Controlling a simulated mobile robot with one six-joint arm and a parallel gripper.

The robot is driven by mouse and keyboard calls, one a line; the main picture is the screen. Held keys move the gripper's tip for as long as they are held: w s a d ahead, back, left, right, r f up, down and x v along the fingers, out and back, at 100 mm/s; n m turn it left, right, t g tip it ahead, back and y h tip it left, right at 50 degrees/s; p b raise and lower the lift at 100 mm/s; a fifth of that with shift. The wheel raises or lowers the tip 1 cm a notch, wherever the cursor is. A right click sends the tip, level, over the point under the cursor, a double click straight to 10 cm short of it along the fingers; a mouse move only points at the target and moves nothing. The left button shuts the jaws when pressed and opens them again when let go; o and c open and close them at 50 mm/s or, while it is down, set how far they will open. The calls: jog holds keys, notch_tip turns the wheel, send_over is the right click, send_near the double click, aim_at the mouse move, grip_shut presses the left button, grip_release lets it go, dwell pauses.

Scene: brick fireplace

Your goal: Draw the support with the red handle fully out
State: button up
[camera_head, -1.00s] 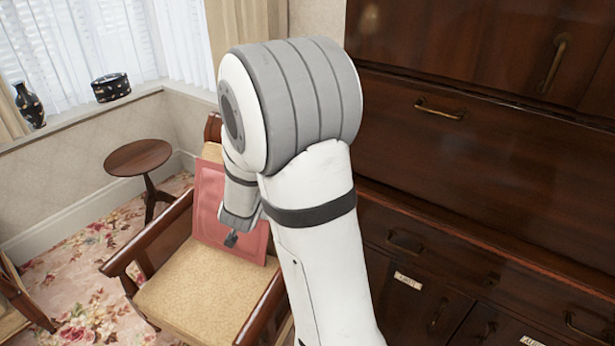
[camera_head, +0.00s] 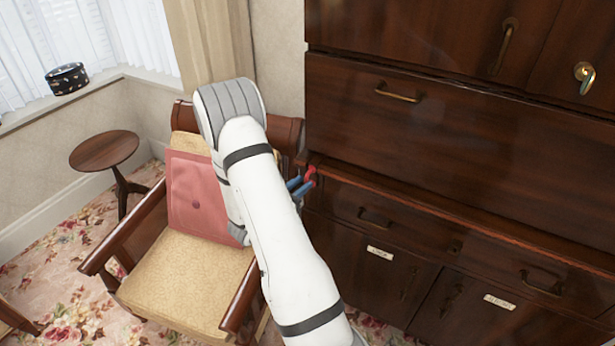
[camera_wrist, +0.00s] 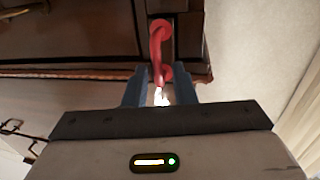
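The red handle (camera_wrist: 158,42) shows in the wrist view as a curved pull on a narrow dark wooden support (camera_wrist: 189,35) at the end of the cabinet. In the head view the red handle (camera_head: 309,173) is a small red spot at the cabinet's left edge. My gripper (camera_wrist: 160,88) has blue fingers standing apart, with the near end of the handle in line with the gap between them. I cannot tell whether they touch it. In the head view the blue fingers of my gripper (camera_head: 300,186) are right beside the handle. My arm hides much of the support there.
The dark wooden cabinet (camera_head: 420,130) with brass handles fills the right side. An armchair (camera_head: 185,275) with a pink cushion (camera_head: 195,195) stands close on the left, beneath my arm. A round side table (camera_head: 104,150) stands farther left, near the windowsill.

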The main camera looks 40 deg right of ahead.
jog(key=shift+w+d, duration=0.25)
jog(key=shift+d, duration=1)
jog(key=shift+r, duration=0.1)
grip_shut()
